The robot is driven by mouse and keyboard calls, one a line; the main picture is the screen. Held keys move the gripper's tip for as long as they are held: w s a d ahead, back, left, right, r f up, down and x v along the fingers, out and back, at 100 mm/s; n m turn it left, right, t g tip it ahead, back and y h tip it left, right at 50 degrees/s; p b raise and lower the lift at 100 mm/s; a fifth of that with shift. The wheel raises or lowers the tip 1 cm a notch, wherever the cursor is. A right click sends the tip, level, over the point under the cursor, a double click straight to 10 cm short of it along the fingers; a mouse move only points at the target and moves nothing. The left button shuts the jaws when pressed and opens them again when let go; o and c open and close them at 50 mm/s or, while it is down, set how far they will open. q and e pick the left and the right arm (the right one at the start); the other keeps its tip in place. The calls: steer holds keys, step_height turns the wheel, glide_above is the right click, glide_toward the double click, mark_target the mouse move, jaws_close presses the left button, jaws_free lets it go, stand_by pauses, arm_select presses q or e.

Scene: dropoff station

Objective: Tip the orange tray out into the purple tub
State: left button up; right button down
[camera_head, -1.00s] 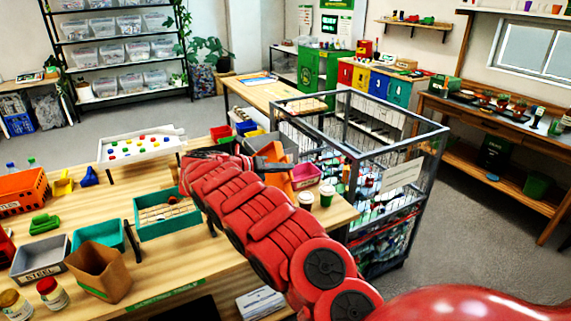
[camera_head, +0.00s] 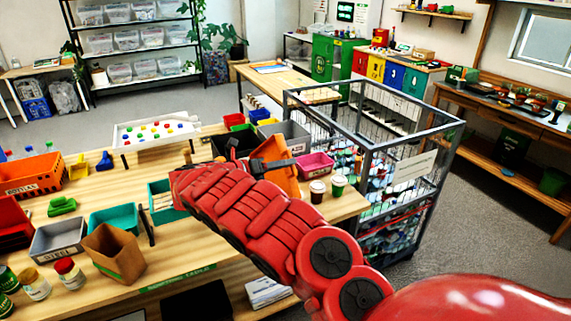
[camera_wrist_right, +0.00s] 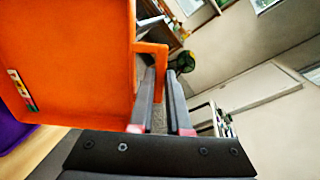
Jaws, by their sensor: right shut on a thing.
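The orange tray (camera_head: 285,180) is steeply tilted beside my right gripper (camera_head: 262,166) in the head view, partly hidden by my arm. In the right wrist view the tray (camera_wrist_right: 75,60) fills the left side, and its handle reaches over to the fingers of my right gripper (camera_wrist_right: 162,105), which is shut on it. A small, pale, coloured item (camera_wrist_right: 22,90) shows against the tray's inside. A purple surface (camera_wrist_right: 12,130), probably the purple tub, shows at the left edge of the wrist view. I cannot pick out the purple tub in the head view. My left gripper is out of view.
A pink bin (camera_head: 316,160) and two cups (camera_head: 328,188) stand right of the tray. A wire cage cart (camera_head: 400,165) is beyond the table's right edge. A grey bin (camera_head: 287,134) and a black bin (camera_head: 236,142) stand behind. A teal tray (camera_head: 163,203) is partly covered by my arm.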

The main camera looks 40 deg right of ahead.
steer(key=shift+a, duration=0.1)
steer(key=a+b, duration=0.1)
steer(key=b, duration=0.1)
steer(key=a+h+b, duration=0.1)
steer(key=a+b, duration=0.1)
steer(key=a+h+b, duration=0.1)
steer(key=b, duration=0.1)
steer(key=shift+w+a+f, duration=0.15)
steer(key=shift+w+f, duration=0.2)
stand_by(0.5)
